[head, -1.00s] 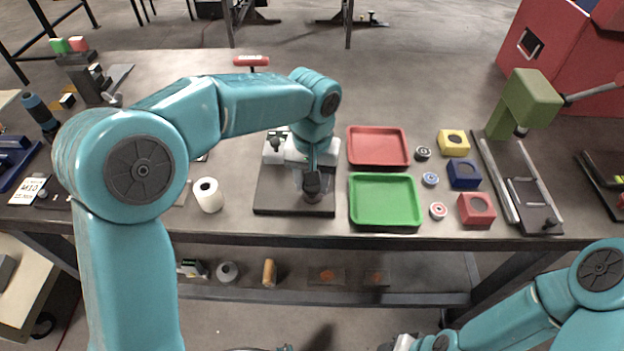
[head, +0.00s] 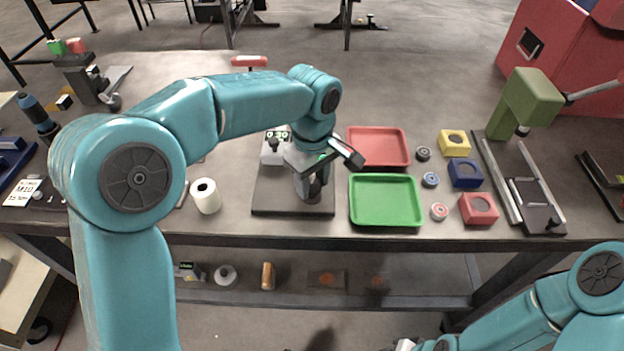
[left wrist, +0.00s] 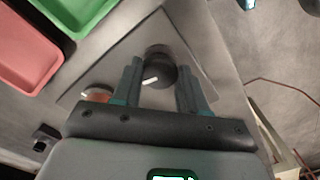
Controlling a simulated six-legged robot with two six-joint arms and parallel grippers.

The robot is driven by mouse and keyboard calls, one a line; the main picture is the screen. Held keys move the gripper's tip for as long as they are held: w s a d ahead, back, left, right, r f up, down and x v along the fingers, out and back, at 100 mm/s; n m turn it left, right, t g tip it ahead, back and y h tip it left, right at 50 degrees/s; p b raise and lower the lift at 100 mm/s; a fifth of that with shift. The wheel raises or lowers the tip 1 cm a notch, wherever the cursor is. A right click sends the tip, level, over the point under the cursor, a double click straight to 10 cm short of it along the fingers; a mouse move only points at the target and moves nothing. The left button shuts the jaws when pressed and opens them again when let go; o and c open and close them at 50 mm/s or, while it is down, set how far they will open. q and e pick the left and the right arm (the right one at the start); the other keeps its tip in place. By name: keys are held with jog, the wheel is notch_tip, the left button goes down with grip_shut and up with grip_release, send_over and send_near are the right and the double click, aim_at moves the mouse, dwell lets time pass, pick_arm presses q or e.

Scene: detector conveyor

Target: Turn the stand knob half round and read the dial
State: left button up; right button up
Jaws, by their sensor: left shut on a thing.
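The stand is a dark plate (head: 268,200) on the table, left of the trays. My left gripper (head: 316,188) points down over the plate's front right. In the left wrist view, my left gripper (left wrist: 160,78) has one finger on each side of a round black knob (left wrist: 158,62) and is shut on it. The knob has a white mark at its lower left. An orange and white round part (left wrist: 97,92) lies partly behind the gripper.
A red tray (head: 378,133) and a green tray (head: 357,218) stand right of the plate. Yellow (head: 454,150), blue (head: 476,181) and red (head: 467,216) blocks lie farther right. A white roll (head: 205,195) stands left. A green-headed stand (head: 530,100) is at far right.

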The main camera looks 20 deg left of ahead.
aim_at(312, 185)
pick_arm(q)
jog(key=shift+w+r+n, duration=0.1)
jog(key=shift+r+n, duration=0.05)
jog(key=shift+n, duration=0.85)
jog(key=o, duration=1.1)
jog(key=shift+c, duration=0.2)
notch_tip(312, 185, up, 16)
jog(key=p, duration=0.2)
jog(key=shift+r, duration=0.15)
